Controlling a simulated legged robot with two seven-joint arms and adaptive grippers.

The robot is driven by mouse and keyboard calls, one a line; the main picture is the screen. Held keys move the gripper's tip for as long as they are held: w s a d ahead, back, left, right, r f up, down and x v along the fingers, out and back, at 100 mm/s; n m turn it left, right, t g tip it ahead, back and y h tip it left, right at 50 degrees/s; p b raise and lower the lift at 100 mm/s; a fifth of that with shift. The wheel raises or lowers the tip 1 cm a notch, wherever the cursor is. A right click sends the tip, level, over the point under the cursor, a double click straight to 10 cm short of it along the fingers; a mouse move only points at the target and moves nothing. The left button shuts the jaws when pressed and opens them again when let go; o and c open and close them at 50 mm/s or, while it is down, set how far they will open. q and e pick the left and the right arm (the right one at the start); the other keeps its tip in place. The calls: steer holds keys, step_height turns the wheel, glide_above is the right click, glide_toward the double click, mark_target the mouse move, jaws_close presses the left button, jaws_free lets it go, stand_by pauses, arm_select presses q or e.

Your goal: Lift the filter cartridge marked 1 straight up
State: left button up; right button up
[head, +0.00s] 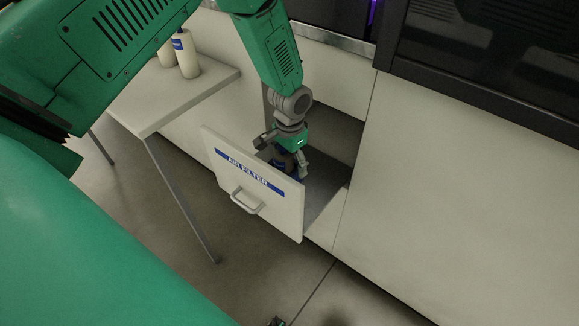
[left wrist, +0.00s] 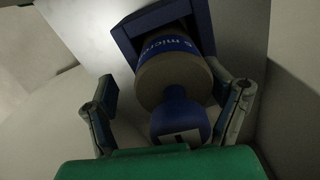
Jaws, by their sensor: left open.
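The filter cartridge (left wrist: 172,78) is in the left wrist view, a grey-tan cylinder with a blue band lettered "micron". Its blue knob (left wrist: 178,112) faces the camera and carries a white label with a dark mark, partly cut off by my gripper's green body. The cartridge sits at a blue holder (left wrist: 125,38). My left gripper (left wrist: 165,92) is open, with one finger on each side of the cartridge and a visible gap on the left. In the head view my left gripper (head: 283,158) reaches down into the open drawer and mostly hides the cartridge.
The drawer front (head: 285,211) is labelled "AIR FILTER" and has a handle (head: 247,202). Its walls stand close around my left gripper. A white table (head: 165,100) at the left bears pale bottles (head: 187,60). Cabinet panels (head: 450,190) stand at the right.

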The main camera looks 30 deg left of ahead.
arm_select(q)
steer(key=shift+s+d, duration=0.1)
steer(key=shift+d, duration=0.05)
steer(key=shift+a, duration=0.3)
steer(key=shift+c, duration=0.3)
steer(key=shift+a+f, duration=0.2)
steer(key=shift+a, duration=0.35)
steer(key=shift+a+f, duration=0.15)
steer(key=shift+a, duration=0.35)
steer(key=c, duration=1.3)
steer(key=shift+a, duration=0.3)
steer(key=shift+d+r, duration=0.2)
steer(key=shift+d, duration=0.5)
steer(key=r, duration=0.6)
steer(key=r+p, duration=0.1)
steer(key=r, duration=0.2)
steer(key=shift+a+r, duration=0.1)
steer(key=shift+a, duration=0.25)
steer(key=shift+c, duration=1.2)
steer(key=shift+d+r, duration=0.15)
steer(key=shift+r, duration=0.1)
steer(key=shift+d+r, duration=0.15)
steer(key=shift+d, duration=0.25)
steer(key=shift+a+p, duration=0.45)
arm_select(e)
steer(key=shift+a+r, duration=0.85)
steer(key=shift+r, duration=0.3)
arm_select(q)
steer(key=shift+d, duration=0.1)
